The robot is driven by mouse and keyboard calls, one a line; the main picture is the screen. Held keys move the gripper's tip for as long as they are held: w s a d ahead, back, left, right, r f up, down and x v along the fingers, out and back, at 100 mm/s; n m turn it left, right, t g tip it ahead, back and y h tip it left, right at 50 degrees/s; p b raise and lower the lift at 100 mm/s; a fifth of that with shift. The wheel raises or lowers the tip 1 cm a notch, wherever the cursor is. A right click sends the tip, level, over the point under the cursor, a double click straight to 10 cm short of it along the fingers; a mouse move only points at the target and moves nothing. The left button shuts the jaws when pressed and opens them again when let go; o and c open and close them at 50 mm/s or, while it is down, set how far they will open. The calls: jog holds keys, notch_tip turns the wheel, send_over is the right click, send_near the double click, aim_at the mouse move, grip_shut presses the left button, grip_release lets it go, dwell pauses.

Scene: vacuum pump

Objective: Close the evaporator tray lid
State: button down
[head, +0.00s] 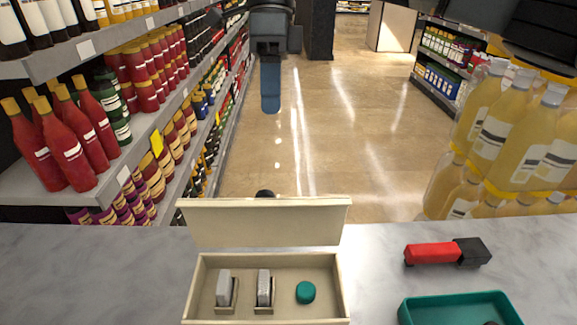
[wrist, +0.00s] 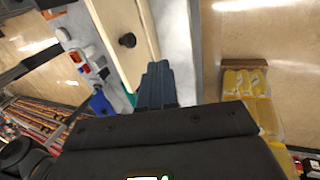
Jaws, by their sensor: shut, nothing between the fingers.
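The cream evaporator tray (head: 192,290) stands on the marble counter in the head view. Its lid (head: 265,222) is open and stands up along the tray's far side. A black knob (head: 265,193) shows just above the lid's upper edge. Inside the tray are two grey pieces in slots (head: 264,288) and a round green piece (head: 305,292). My gripper (head: 270,108), with blue fingers together and empty, hangs beyond the lid, apart from it. In the wrist view the fingers (wrist: 155,72) show near the lid's outer face (wrist: 112,14) and its black knob (wrist: 127,40).
A red and black object (head: 432,253) lies on the counter right of the tray. A green bin (head: 455,300) stands at the front right. Bottle shelves (head: 95,195) are at left, yellow bottles (head: 490,135) at right. The counter left of the tray is clear.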

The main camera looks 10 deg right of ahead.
aim_at(266, 216)
jog(key=s+a+f+p, duration=0.1)
jog(key=s+f+p, duration=0.2)
jog(key=s+f, duration=0.4)
jog(key=shift+s+a+f, duration=0.2)
jog(key=shift+a+f, duration=0.2)
jog(key=shift+f, duration=0.8)
